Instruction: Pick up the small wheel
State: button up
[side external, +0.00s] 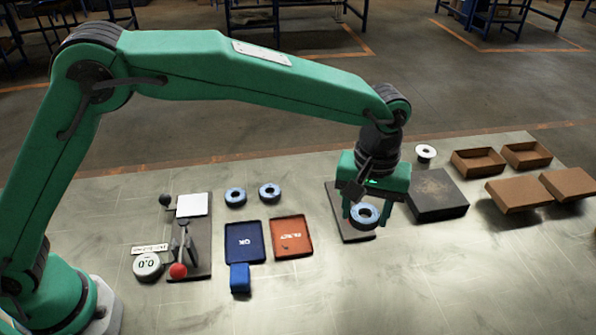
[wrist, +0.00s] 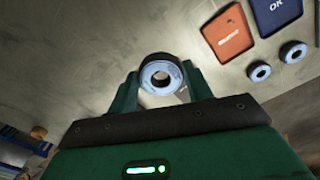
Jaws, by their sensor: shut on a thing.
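A small blue-grey wheel (side external: 364,208) with a dark centre hole sits between the two green fingers of my gripper (side external: 365,214). It also shows in the wrist view (wrist: 160,66), gripped at its sides by the fingertips. My gripper is shut on it. The wheel is over the dark plate (side external: 341,200); I cannot tell the exact gap beneath it. Two similar blue-grey wheels (side external: 235,197) (side external: 269,193) lie on the table behind the trays, clear of my gripper. They also show at the right of the wrist view (wrist: 259,71) (wrist: 293,53).
A blue OK tray (side external: 230,257) and an orange reject tray (side external: 306,251) lie left of my gripper, with a blue block (side external: 240,278) in front. A dark box (side external: 437,197), a white spool (side external: 425,151) and cardboard boxes (side external: 517,194) stand right. A gauge (side external: 147,264) is left. The front table is clear.

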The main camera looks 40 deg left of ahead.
jog(key=shift+s+d+r, duration=0.35)
jog(key=shift+s+r, duration=0.05)
jog(key=shift+s, duration=0.2)
jog(key=shift+a, duration=0.15)
jog(key=shift+w+a+f, duration=0.1)
jog(key=shift+a+f, duration=0.1)
jog(key=shift+a, duration=0.05)
send_near(290, 237)
jog(key=shift+w+d, duration=0.1)
jog(key=shift+d, duration=0.3)
jog(key=shift+a+f, duration=0.3)
jog(key=shift+a, duration=0.15)
jog(key=shift+f, duration=0.2)
jog(key=shift+f, duration=2.1)
jog(key=shift+f, duration=0.65)
